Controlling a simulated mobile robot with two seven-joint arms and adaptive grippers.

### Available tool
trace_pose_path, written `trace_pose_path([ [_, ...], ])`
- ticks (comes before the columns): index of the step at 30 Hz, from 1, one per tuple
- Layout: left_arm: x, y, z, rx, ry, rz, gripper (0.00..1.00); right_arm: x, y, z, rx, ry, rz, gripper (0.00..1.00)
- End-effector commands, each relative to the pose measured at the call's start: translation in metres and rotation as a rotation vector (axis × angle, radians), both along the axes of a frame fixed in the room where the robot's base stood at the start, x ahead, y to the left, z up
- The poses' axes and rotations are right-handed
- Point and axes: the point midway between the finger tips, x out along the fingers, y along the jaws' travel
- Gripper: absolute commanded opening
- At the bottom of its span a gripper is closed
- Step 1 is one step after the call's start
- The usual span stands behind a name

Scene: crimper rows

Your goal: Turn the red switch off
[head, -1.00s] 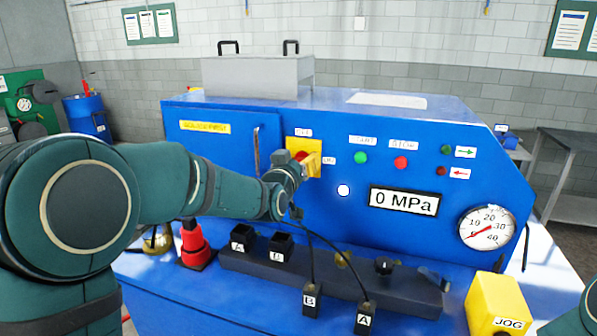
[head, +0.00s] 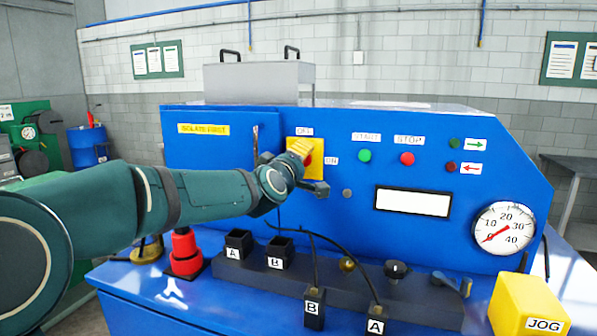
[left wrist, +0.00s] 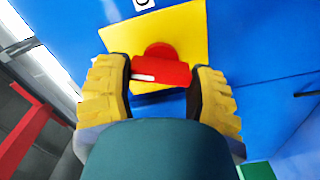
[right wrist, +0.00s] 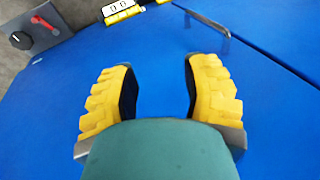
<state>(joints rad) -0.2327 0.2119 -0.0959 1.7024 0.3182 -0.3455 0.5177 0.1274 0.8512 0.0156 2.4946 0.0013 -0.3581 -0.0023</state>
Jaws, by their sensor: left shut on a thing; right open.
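The red switch (left wrist: 172,74) sits on a square yellow plate (left wrist: 190,30) on the blue machine front. In the left wrist view its red bar, with a white mark near one end, lies between the fingers of my left gripper (left wrist: 160,76), which is shut on it. In the head view my left gripper (head: 308,168) covers most of the switch. The OFF label (head: 304,132) is above the plate and the ON label (head: 331,160) to its right. My right gripper (right wrist: 160,92) is open and empty over a blue surface; it is out of the head view.
To the right are a green START button (head: 365,155), a red STOP button (head: 407,158), a blank display (head: 412,201) and a round gauge (head: 504,229). A grey lamp (head: 347,193) is unlit. Sockets, cables and a yellow JOG box (head: 527,305) stand on the ledge below.

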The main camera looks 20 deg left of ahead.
Motion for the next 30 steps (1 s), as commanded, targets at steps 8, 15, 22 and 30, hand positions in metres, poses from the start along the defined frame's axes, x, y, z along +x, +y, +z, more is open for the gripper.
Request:
trace_pose_path([
  [8,0.0000,0.0012,-0.0013,-0.229,0.009,0.002,0.22,0.0010,-0.0001,-0.0037,0.000,-0.003,-0.001,0.47],
  [15,0.0000,0.0007,-0.0014,-0.361,0.013,0.000,0.22,0.0010,-0.0001,-0.0037,0.000,-0.003,-0.001,0.47],
  [22,0.0000,0.0003,-0.0015,-0.424,0.015,0.000,0.22,0.0009,-0.0001,-0.0038,0.000,-0.002,-0.001,0.47],
  [30,0.0000,0.0003,-0.0016,-0.442,0.016,0.000,0.23,0.0008,-0.0002,-0.0038,0.000,-0.002,-0.001,0.47],
])
